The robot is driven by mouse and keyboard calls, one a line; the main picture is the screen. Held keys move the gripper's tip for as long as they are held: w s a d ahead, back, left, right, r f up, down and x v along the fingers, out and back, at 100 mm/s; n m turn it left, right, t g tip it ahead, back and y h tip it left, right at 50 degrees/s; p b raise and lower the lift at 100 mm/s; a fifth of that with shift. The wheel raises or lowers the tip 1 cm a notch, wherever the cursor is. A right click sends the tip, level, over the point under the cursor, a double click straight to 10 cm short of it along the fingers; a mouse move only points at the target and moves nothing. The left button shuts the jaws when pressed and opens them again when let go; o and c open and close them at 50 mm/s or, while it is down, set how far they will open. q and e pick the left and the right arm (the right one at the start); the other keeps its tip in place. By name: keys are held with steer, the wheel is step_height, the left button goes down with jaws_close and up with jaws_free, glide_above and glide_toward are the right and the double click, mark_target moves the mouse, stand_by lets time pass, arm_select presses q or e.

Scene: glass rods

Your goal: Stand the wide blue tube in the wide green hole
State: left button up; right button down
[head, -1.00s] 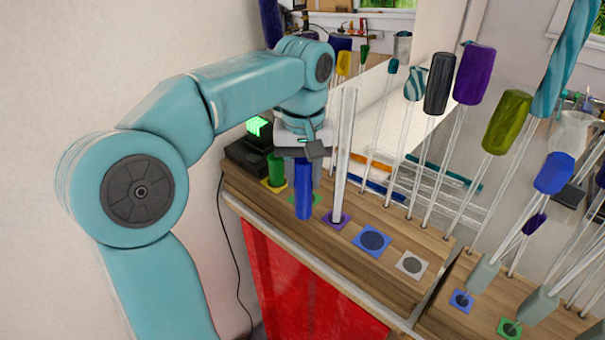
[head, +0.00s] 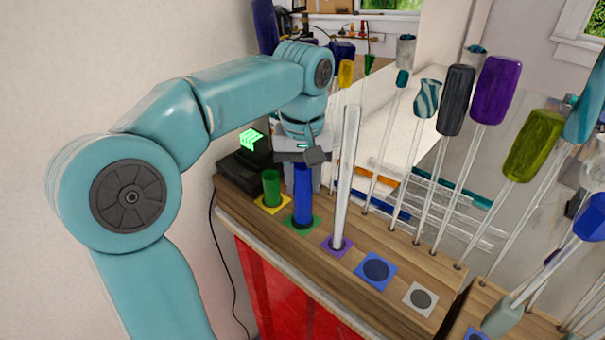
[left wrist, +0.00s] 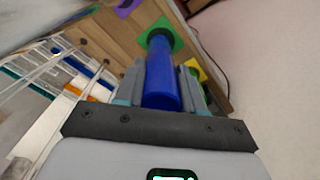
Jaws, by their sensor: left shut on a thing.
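The wide blue tube (head: 303,203) stands about upright over the green square (head: 315,226) on the wooden rack; it also shows in the left wrist view (left wrist: 161,80). Its lower end meets the dark hole in that square (left wrist: 175,42); I cannot tell how deep it sits. My left gripper (head: 303,180) is shut on the tube's upper part, with one finger on each side in the left wrist view (left wrist: 160,92). My right gripper is not in view.
A green tube (head: 271,188) stands in the yellow square just left. A tall clear tube (head: 346,180) stands in the purple square just right. The blue square (head: 376,270) and white square (head: 420,298) are free. Several rods with coloured handles rise behind.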

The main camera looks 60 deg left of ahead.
mark_target(303, 202)
arm_select(q)
steer(key=f+b, duration=0.1)
steer(key=f, duration=0.1)
steer(key=f+b, duration=0.1)
steer(key=shift+s+d+f+b, duration=0.15)
steer(key=shift+s+d+b, duration=0.15)
steer(key=shift+s+d, duration=0.1)
jaws_close()
steer(key=shift+a+f+b, duration=0.1)
steer(key=shift+f+b, duration=0.2)
steer(key=shift+f, duration=0.05)
steer(key=shift+w+a+f, duration=0.25)
steer(key=shift+w+f, duration=0.1)
steer(key=shift+s+d+r, duration=0.2)
steer(key=shift+s, duration=0.05)
steer(key=shift+w, duration=0.1)
steer(key=shift+a, duration=0.1)
steer(key=shift+f+b, duration=0.45)
steer(key=shift+f, duration=0.25)
